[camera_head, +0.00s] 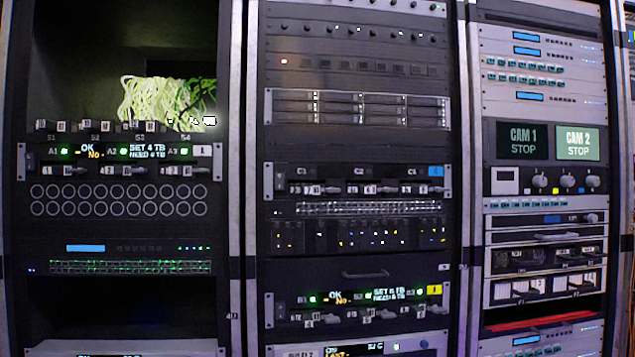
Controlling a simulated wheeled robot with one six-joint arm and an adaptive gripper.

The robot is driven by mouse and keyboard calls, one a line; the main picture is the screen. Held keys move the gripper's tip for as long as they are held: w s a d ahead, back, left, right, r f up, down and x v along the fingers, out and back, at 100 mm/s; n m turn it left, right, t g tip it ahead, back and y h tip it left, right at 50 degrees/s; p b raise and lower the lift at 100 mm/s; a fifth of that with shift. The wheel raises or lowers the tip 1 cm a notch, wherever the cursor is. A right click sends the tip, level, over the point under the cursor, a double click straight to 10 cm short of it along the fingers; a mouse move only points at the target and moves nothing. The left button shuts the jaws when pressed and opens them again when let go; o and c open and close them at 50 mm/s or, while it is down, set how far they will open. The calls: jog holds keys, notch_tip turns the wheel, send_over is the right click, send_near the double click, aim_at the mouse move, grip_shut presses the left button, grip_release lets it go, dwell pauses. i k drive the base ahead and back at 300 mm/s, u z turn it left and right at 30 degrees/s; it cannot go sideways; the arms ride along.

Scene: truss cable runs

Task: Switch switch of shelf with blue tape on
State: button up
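The shelf with blue tape (360,181) is a drive unit in the middle rack, marked C1 to C3. The blue tape (436,171) is on its upper right corner. Several small levers with white tags run along its front. No lit display or green light shows on it. My gripper is not in view.
A similar shelf with yellow tape (358,303) is lower in the middle rack, and one with a white tag (120,158) is in the left rack; both show green lights and lit text. A coiled cable (168,100) lies in the left rack. Monitors (553,142) are at right.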

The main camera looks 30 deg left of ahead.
aim_at(279, 177)
jog(key=z, duration=0.15)
jog(key=i, duration=0.65)
jog(key=u, duration=2.1)
jog(key=i, duration=0.5)
jog(key=u, duration=1.85)
jog(key=k, duration=1.1)
jog(key=z, duration=0.35)
